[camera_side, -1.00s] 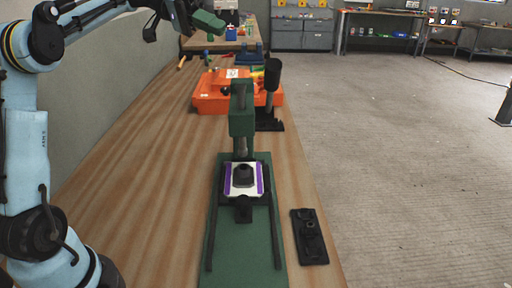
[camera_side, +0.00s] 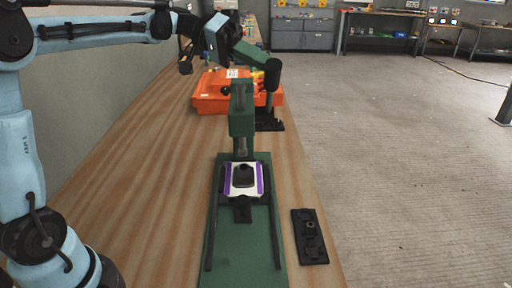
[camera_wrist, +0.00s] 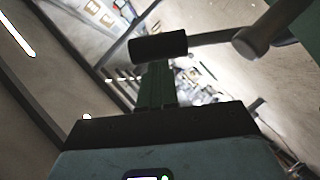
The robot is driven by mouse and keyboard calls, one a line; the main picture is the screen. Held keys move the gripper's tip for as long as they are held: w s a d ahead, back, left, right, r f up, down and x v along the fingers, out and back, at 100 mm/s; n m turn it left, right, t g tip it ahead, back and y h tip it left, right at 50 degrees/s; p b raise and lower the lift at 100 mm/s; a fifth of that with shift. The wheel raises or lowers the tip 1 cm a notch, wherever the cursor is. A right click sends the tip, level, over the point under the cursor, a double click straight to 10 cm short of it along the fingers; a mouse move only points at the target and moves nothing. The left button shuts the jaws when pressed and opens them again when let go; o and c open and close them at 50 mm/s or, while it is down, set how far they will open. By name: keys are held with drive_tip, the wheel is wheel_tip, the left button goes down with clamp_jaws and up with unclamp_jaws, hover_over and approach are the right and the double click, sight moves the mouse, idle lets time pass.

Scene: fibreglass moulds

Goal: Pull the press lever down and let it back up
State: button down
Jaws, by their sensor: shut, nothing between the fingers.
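The green press (camera_side: 241,115) stands on the wooden bench, with a long green base toward the camera. Its lever has a thick black handle (camera_side: 272,74), raised and upright, on a grey rod to the right of the press head. In the wrist view the handle (camera_wrist: 158,46) lies across the picture, its rod running right to a round hub. My gripper (camera_side: 263,63) is shut and empty, its green fingers pointing right at the top of the handle. The fingers (camera_wrist: 157,82) appear just below the handle in the wrist view. I cannot tell whether they touch it.
A white and purple sheet (camera_side: 229,181) with a black block sits on the press bed. A black fitted plate (camera_side: 310,237) lies at the bench's right edge. An orange case (camera_side: 212,92) lies behind the press. The bench left of the press is clear.

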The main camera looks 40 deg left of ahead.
idle(0.4)
drive_tip(key=s+d+f+m+t+y, duration=0.4)
drive_tip(key=s+d+f+m+y, duration=0.1)
drive_tip(key=f, duration=0.6)
drive_tip(key=shift+s+d+f+m+y, duration=0.25)
drive_tip(key=shift+s+d+m+y, duration=0.15)
drive_tip(key=shift+s+d+m, duration=0.55)
drive_tip(key=shift+s+d, duration=0.15)
